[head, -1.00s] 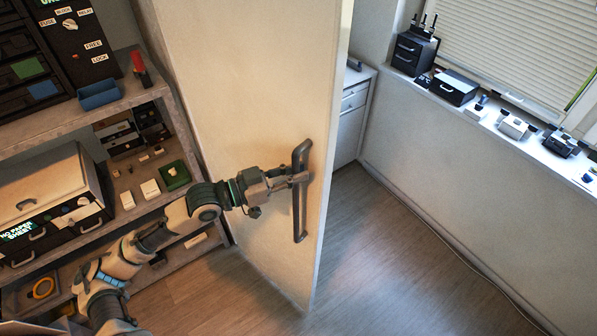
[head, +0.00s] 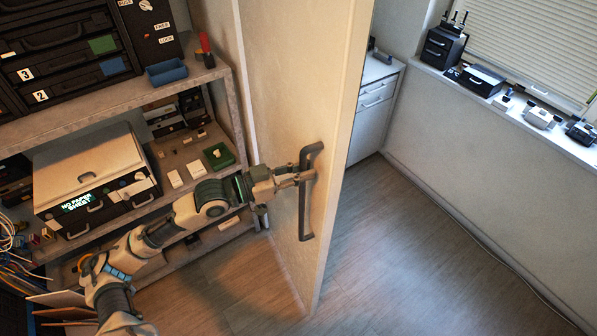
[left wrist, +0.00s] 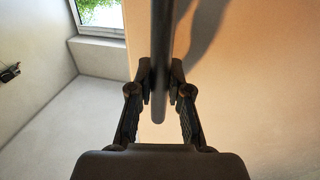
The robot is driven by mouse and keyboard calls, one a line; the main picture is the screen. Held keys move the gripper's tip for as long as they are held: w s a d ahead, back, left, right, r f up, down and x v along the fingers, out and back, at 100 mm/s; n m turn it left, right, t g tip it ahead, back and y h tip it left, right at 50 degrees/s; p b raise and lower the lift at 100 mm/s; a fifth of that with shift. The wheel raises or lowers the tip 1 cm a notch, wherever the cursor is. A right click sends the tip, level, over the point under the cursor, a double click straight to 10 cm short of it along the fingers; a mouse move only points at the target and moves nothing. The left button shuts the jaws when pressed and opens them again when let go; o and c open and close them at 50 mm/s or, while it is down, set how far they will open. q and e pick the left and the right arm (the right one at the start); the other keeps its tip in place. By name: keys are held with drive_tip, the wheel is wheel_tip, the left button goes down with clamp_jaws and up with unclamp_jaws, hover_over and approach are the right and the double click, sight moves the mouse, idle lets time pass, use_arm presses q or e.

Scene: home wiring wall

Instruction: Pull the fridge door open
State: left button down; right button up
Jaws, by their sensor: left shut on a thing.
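The fridge door (head: 285,100) is a tall cream panel standing in the middle of the head view, seen at a slant. Its dark vertical bar handle (head: 306,212) is near the door's right edge. My left gripper (head: 305,178) is shut on the handle at its upper part. In the left wrist view the two fingers (left wrist: 160,85) close around the handle bar (left wrist: 160,35), with the door face (left wrist: 250,80) behind to the right. My right gripper is in neither view.
Shelves at left hold a printer-like box (head: 95,180), a blue bin (head: 166,73) and a green tray (head: 219,156). A white cabinet (head: 372,105) stands behind the door. Small devices sit on the window ledge (head: 455,85) at right. The floor (head: 420,260) right of the door is clear.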

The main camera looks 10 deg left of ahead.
use_arm(q)
drive_tip(key=shift+a+r, duration=0.2)
idle(0.3)
drive_tip(key=c, duration=1.1)
unclamp_jaws()
drive_tip(key=v, duration=1.2)
drive_tip(key=shift+a+f, duration=0.2)
drive_tip(key=shift+f, duration=0.1)
drive_tip(key=shift+w+a, duration=0.1)
drive_tip(key=shift+w, duration=0.05)
